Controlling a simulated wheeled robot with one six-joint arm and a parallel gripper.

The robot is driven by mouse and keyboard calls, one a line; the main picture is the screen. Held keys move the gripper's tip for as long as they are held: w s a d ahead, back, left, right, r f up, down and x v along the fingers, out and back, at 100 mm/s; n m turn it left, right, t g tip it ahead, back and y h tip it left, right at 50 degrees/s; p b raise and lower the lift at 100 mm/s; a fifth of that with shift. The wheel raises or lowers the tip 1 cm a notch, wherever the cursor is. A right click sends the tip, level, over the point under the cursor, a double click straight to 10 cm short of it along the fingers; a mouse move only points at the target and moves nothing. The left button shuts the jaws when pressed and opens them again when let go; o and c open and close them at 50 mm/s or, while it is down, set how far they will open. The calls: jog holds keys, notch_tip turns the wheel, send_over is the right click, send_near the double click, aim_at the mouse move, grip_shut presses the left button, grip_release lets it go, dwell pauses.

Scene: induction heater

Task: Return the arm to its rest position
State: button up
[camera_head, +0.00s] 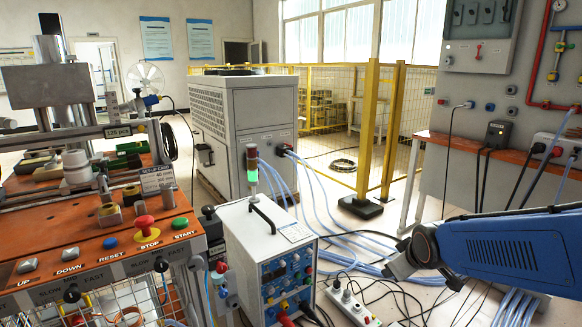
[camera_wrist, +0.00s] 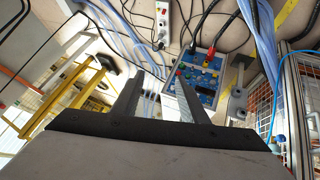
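My arm shows at the right edge of the camera_head view as a blue link with a dark grey joint at its left end. The gripper's fingers cannot be made out there. In the camera_wrist view my gripper (camera_wrist: 158,76) has its two dark fingers spread apart with nothing between them. Beyond the fingers lie the floor cables and the blue front panel of the white heater box (camera_wrist: 198,79). The heater box (camera_head: 265,255) stands left of my arm in the camera_head view, with a green-and-red signal lamp behind it.
An orange control bench (camera_head: 95,262) with push buttons fills the left. A power strip (camera_head: 352,304) and loose cables lie on the floor between the heater box and my arm. A large grey cabinet (camera_head: 243,125), yellow posts (camera_head: 381,130) and a wall panel (camera_head: 480,45) stand behind.

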jog(key=s+r+m+g, duration=0.3)
jog(key=s+m, duration=0.2)
jog(key=s, duration=1.8)
jog(key=shift+s+d+r+m, duration=0.15)
jog(key=shift+s+d+m, duration=0.2)
jog(key=shift+s+m, duration=0.05)
jog(key=shift+c, duration=0.2)
